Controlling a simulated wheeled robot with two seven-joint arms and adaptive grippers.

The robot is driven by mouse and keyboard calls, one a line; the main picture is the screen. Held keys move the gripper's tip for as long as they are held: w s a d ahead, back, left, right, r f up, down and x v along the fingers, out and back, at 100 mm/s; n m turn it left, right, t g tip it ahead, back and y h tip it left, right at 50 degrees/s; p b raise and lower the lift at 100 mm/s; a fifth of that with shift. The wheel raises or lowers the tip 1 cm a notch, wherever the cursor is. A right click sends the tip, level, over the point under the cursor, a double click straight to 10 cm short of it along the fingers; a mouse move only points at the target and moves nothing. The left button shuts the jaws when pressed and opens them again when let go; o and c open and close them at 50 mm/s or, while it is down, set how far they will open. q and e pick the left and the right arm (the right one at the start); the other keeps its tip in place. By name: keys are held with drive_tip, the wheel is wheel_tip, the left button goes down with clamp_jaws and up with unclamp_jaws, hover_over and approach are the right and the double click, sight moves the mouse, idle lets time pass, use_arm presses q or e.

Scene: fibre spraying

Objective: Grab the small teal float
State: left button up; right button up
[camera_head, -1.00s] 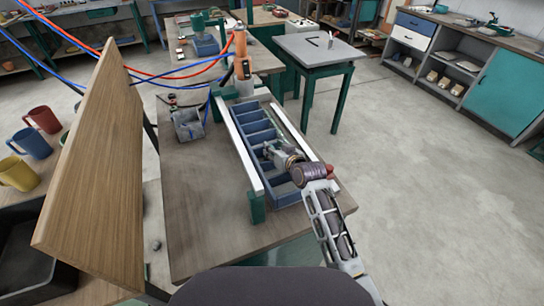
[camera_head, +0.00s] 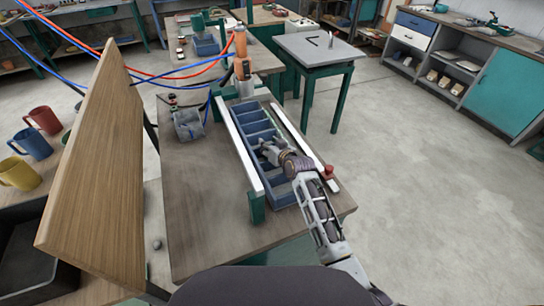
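I cannot make out the small teal float in this view; it may be hidden by my gripper or the tray walls. A blue divided tray (camera_head: 252,127) lies between two white rails on the wooden workbench. My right arm comes in from the bottom right. Its gripper (camera_head: 266,148) is low over the tray's middle compartments, pointing up and to the left. Its fingertips are too small and dark to tell whether they are open or hold anything. My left gripper is not in view.
A red knob (camera_head: 327,172) sits at the right rail's near end. A small grey bin (camera_head: 187,124) stands left of the tray. A wooden board (camera_head: 100,170) rises at left, near several mugs. An orange tool (camera_head: 240,45) with hoses hangs behind. The workbench's left front (camera_head: 205,220) is clear.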

drive_tip(key=shift+c, duration=0.2)
clamp_jaws()
idle(0.3)
drive_tip(key=shift+s, duration=0.1)
wheel_tip(320, 180, up, 10)
idle(0.8)
idle(0.4)
